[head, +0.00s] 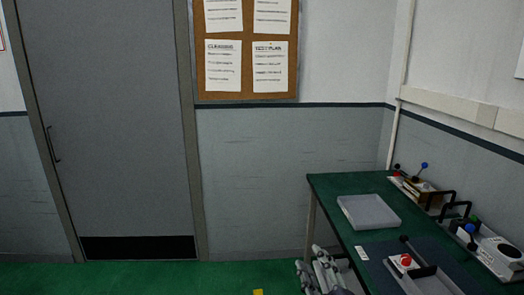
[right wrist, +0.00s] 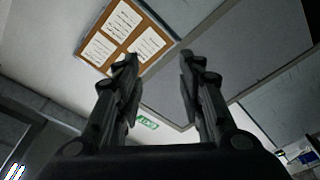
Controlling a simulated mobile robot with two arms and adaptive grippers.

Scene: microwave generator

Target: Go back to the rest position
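My right gripper (head: 322,272) shows at the bottom of the head view, just left of the green-topped table's near left edge. In the right wrist view, its two dark fingers (right wrist: 158,66) stand well apart with nothing between them. The wrist camera looks past them at the wall, the corkboard and a grey door. My left gripper is in neither view.
The green table (head: 330,187) carries a shallow grey tray (head: 369,212), a box with a red button (head: 406,260) and devices with levers along its right side (head: 497,252). A closed grey door (head: 110,120) and corkboard (head: 248,93) are behind. Green floor left of the table looks mostly clear.

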